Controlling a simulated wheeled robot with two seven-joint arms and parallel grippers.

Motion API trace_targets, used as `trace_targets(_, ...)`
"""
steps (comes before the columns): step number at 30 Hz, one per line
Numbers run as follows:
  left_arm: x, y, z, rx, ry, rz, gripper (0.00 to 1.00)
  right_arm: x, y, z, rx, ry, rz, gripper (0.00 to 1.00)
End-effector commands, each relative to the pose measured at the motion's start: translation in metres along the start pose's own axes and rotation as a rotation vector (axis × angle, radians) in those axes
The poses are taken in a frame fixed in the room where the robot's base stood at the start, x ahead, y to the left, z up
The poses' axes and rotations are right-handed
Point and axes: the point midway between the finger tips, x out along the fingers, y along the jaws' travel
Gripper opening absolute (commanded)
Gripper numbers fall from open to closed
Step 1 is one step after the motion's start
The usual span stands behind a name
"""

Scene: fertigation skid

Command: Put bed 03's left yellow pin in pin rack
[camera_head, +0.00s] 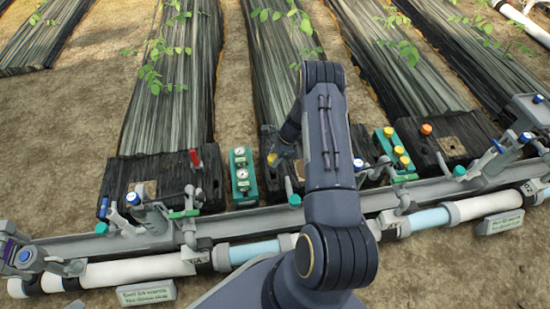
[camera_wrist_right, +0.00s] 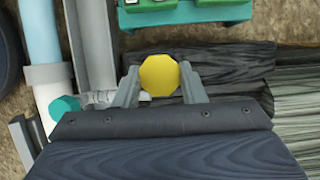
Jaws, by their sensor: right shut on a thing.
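My right gripper (camera_head: 277,156) reaches down over the near end of the middle bed. Its fingers are shut on a yellow pin (camera_wrist_right: 160,75), whose faceted head shows between the fingertips in the right wrist view. The yellow pin also shows as a small spot at the fingers in the head view (camera_head: 272,158). Whether its lower end sits in something is hidden. The bed numbers are not readable. My left gripper is not in view.
A teal gauge block (camera_head: 241,178) stands just left of the gripper; its edge shows in the right wrist view (camera_wrist_right: 185,14). A grey rail (camera_head: 240,222) with valves and a white-and-blue pipe (camera_head: 255,252) run across the front. A red lever (camera_head: 194,157) stands left.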

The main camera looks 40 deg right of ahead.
Motion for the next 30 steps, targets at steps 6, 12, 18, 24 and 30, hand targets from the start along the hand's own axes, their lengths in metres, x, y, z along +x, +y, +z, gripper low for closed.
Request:
trace_targets(6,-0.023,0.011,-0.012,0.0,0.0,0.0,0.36,-0.036,0.0,0.015,0.0,0.0,0.0,0.16)
trace_targets(12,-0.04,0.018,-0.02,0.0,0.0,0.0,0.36,-0.064,0.0,0.026,0.0,0.001,0.0,0.16)
trace_targets(18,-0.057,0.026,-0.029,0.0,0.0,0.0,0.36,-0.092,0.0,0.038,0.0,0.001,-0.001,0.16)
trace_targets(24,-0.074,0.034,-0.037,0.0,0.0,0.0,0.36,-0.12,0.0,0.049,0.001,0.0,0.0,0.16)
trace_targets(30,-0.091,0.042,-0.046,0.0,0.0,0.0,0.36,-0.147,0.0,0.061,0.0,0.0,0.0,0.16)
